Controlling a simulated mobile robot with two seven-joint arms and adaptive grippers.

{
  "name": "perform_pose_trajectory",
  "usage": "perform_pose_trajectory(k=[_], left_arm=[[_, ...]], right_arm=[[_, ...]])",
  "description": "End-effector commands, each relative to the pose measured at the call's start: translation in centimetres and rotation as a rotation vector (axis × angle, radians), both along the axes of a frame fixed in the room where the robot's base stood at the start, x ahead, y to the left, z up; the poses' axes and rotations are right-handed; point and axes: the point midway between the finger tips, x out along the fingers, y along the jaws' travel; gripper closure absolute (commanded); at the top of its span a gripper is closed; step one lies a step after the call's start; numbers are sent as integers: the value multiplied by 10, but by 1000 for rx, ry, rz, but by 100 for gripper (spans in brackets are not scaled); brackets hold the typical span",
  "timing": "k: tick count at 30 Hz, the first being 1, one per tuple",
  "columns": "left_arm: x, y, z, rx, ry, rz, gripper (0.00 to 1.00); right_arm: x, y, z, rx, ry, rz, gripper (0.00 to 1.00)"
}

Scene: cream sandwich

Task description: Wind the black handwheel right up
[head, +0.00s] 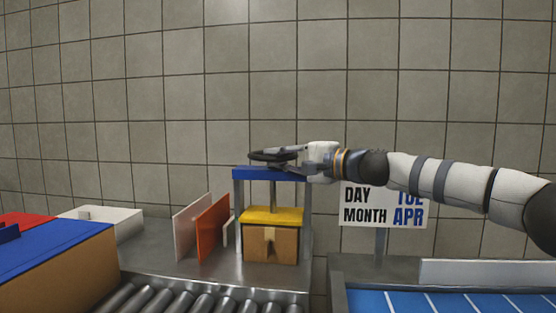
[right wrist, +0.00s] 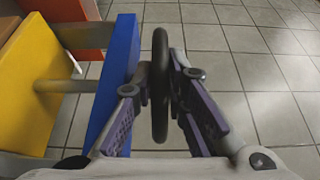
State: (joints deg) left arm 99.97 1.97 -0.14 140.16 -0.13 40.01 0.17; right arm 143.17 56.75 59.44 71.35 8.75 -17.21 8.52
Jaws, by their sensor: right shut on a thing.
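The black handwheel (head: 258,156) lies flat above the blue top plate (head: 244,174) of a small press, and it shows edge-on in the right wrist view (right wrist: 160,110). My right gripper (head: 284,158) reaches in from the right and is shut on the wheel's rim, one finger on each side. A spindle (head: 272,193) runs down from the blue plate to a yellow press plate (head: 272,215). The yellow plate sits low, over a brown box (head: 283,245); whether they touch is hard to tell. My left gripper is out of view.
White and orange panels (head: 214,228) stand left of the press. A white tray (head: 118,220) and a large blue-topped box (head: 60,250) are farther left. A roller conveyor (head: 190,299) runs in front. A calendar sign (head: 357,213) stands to the right, below my arm.

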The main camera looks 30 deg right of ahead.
Motion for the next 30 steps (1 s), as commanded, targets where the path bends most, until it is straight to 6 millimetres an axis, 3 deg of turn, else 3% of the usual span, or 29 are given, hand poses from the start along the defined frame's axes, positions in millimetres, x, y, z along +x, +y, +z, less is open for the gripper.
perform_pose_trajectory(k=[12, 14, 22, 30], left_arm=[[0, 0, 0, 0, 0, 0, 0], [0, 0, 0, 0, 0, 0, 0], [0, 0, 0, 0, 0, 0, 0], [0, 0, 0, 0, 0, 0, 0]], right_arm=[[-4, -4, 1, 1, -2, -3, 78], [-13, -8, 2, 1, -2, -3, 78], [-78, -41, 4, 3, -8, -3, 78], [-105, -54, 0, 2, -1, 0, 78]])
